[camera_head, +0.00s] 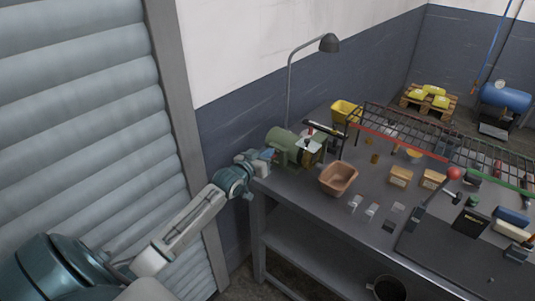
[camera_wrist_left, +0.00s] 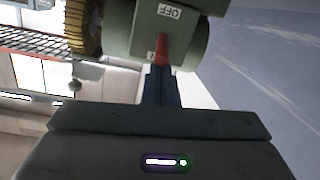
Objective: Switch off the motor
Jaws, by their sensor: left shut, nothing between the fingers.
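The green motor (camera_head: 284,146) stands at the left end of the grey workbench, partly hidden by my left gripper (camera_head: 267,154) at its near left side. In the left wrist view the motor's green housing (camera_wrist_left: 140,30) fills the top middle. A white OFF label (camera_wrist_left: 168,11) is on it, with a second, partly hidden label lower down. A red switch lever (camera_wrist_left: 163,50) stands between them, just beyond my left gripper's fingertips (camera_wrist_left: 160,75). The fingers are shut and hold nothing. I cannot tell whether they touch the lever. My right gripper is not in view.
A yellow brush-like wheel (camera_wrist_left: 83,25) is beside the housing. On the workbench (camera_head: 315,203) are a brown bin (camera_head: 339,178), a yellow bin (camera_head: 346,111), a wire rack (camera_head: 430,140) and small boxes. A lamp (camera_head: 329,43) rises behind the motor. A ribbed shutter (camera_head: 80,110) is at left.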

